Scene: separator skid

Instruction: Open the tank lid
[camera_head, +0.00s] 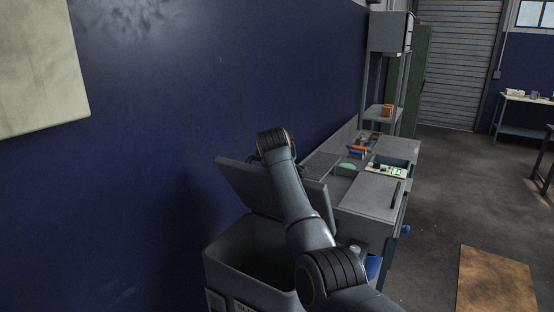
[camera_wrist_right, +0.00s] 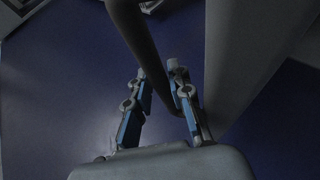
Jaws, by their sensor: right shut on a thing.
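The grey tank (camera_head: 222,272) stands at the bottom of the head view, its dark inside showing. Its lid (camera_head: 240,185) is raised and tilted up along the far side, partly hidden behind my right arm. My right arm reaches across the lid, and its gripper is hidden in the head view. In the right wrist view, my right gripper (camera_wrist_right: 160,72) has its blue-sided fingers on either side of a dark bar-like handle (camera_wrist_right: 138,32) and is shut on it. A broad grey surface, apparently the lid (camera_wrist_right: 240,55), lies right of the handle. My left gripper is not in view.
A grey workbench (camera_head: 370,195) with small items stands right behind the tank, and a shelf rack (camera_head: 388,75) stands beyond. A blue wall (camera_head: 200,80) runs close along the left. A brown mat (camera_head: 495,280) lies on the mostly open floor at right.

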